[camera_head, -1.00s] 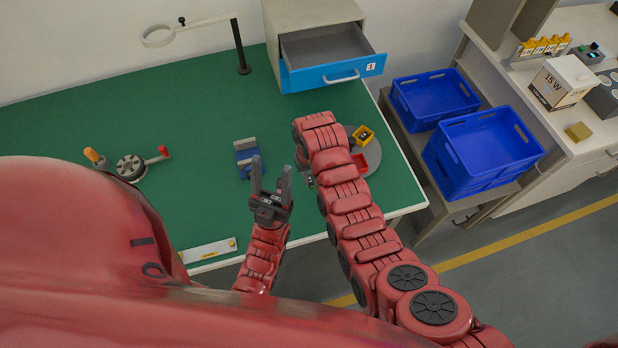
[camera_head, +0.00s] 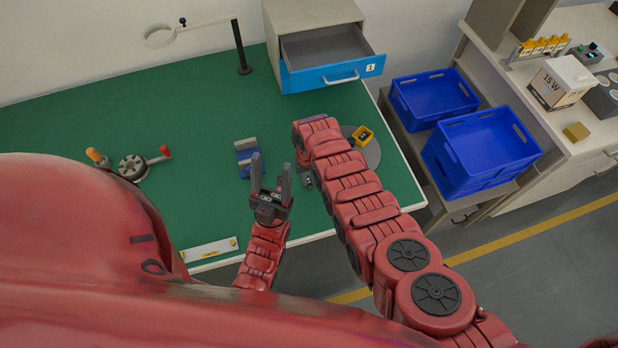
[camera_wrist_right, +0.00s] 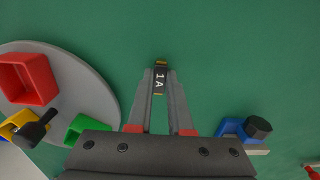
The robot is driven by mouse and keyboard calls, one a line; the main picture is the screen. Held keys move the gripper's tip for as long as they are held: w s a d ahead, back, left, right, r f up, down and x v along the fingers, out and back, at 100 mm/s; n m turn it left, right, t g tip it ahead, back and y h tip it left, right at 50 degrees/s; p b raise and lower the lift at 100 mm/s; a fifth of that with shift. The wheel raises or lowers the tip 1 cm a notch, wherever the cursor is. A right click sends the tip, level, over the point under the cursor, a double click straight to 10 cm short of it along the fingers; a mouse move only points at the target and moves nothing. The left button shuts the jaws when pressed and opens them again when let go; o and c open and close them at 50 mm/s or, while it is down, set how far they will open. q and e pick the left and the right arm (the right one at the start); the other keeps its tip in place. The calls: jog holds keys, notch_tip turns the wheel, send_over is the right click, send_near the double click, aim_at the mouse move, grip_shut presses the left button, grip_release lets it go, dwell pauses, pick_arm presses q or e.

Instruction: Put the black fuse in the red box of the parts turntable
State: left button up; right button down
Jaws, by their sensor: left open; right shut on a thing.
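The black fuse (camera_wrist_right: 160,78), marked 1 A with gold ends, is between the fingertips of my right gripper (camera_wrist_right: 160,84), which is shut on it above the green table. In the head view my right gripper (camera_head: 307,181) is mostly hidden by its own arm. The grey parts turntable (camera_wrist_right: 82,72) is left of the fuse in the right wrist view, with the red box (camera_wrist_right: 28,78) on it, apart from the gripper. In the head view the turntable (camera_head: 373,155) is partly covered by my right arm, and the red box is hidden. My left gripper (camera_head: 270,165) is open and empty.
The turntable also carries a yellow box (camera_wrist_right: 15,122) with a dark object at it, and a green box (camera_wrist_right: 85,124). A blue holder (camera_head: 243,168) stands on the table. An open blue-fronted drawer (camera_head: 330,75) is behind. Green tabletop lies clear around the fuse.

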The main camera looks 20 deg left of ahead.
jog(key=shift+f, duration=0.2)
jog(key=c, duration=0.8)
grip_release()
jog(key=shift+c, duration=0.2)
jog(key=shift+r, duration=0.1)
